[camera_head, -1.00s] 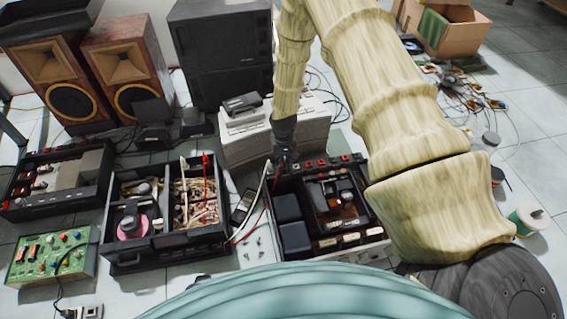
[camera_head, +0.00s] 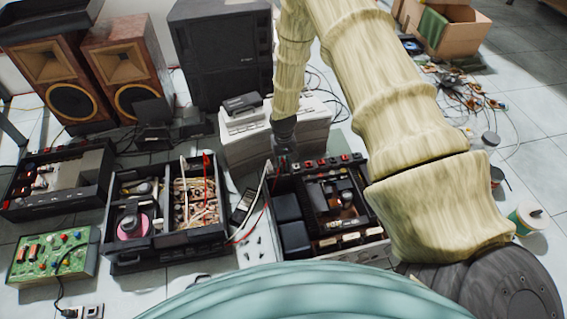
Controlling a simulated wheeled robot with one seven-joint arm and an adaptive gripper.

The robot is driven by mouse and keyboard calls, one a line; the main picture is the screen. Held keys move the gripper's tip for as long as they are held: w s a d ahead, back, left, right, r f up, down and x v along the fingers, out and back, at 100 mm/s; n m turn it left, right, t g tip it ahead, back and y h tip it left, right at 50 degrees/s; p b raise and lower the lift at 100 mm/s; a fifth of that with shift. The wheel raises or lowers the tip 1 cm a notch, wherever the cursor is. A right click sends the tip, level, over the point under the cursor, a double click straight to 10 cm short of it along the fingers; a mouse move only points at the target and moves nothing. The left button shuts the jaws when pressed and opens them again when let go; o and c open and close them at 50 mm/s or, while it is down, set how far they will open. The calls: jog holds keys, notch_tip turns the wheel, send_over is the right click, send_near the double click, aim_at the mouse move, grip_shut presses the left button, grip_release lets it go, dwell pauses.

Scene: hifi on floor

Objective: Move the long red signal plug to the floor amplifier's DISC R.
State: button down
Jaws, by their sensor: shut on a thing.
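My gripper (camera_head: 284,160) is small and dark in this view, pointing down at the back left corner of the floor amplifier (camera_head: 345,243). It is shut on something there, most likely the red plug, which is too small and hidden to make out. A red cable (camera_head: 256,212) runs down from beside the gripper, along the amplifier's left side. A white cable (camera_head: 263,185) runs next to it. A row of red and dark sockets (camera_head: 322,163) lines the amplifier's back edge, just right of the gripper. I cannot read which one is DISC R, nor tell whether the plug touches a socket.
An open chassis with wiring (camera_head: 196,205) stands left of the amplifier, with another open unit (camera_head: 60,180) beyond. A white stacked device (camera_head: 262,128) stands close behind my gripper. A green circuit board (camera_head: 52,256) lies front left. Small loose parts (camera_head: 255,245) lie on the floor between chassis and amplifier.

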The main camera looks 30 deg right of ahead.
dwell(0.9)
jog(key=c, duration=1.4)
grip_release()
jog(key=shift+r+p, duration=2.75)
jog(key=shift+r, duration=5.7)
